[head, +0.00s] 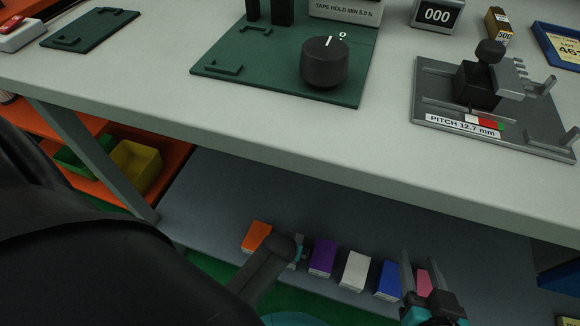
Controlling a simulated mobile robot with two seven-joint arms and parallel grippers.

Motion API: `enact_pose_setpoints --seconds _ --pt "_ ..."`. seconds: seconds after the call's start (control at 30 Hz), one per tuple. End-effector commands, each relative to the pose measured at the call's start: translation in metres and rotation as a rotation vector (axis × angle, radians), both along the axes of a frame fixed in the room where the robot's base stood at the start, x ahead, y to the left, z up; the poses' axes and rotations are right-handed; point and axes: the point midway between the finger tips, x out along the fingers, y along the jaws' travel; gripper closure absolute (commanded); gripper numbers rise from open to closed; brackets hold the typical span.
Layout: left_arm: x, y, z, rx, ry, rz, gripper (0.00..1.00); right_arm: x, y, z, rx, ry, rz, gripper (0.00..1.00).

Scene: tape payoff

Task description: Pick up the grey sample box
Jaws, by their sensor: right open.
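A pale box (354,271), whitish to light grey, stands in a row of coloured boxes on the lower shelf (230,190) under the bench. It is the one box I see clearly that could be the grey sample box. My right gripper (421,272) is open at the lower right, its fingers pointing up in the picture. The pink box (424,283) shows between the fingers; I cannot tell whether they touch it. The blue box (389,279) lies between the gripper and the pale box. I cannot make out my left gripper.
A purple box (322,258) and an orange box (256,236) stand left of the pale box. A dark arm part of mine hides the gap between them. The bench top (300,125) overhangs the shelf. A green bin (85,161) and a yellow bin (136,166) stand at left.

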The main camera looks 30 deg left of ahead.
Motion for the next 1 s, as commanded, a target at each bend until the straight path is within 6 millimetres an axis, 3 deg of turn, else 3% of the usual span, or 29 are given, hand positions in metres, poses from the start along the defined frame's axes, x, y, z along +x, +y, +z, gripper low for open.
enact_pose_setpoints --seconds 0.47,1.0 --pt "0.005 0.001 -0.011 -0.001 -0.001 0.0 0.0 0.0 0.02 0.011 0.122 -0.197 0.006 0.5" --pt "0.005 0.001 -0.012 0.0 -0.001 0.0 0.0 0.0 0.021 0.014 0.13 -0.211 0.005 0.5"
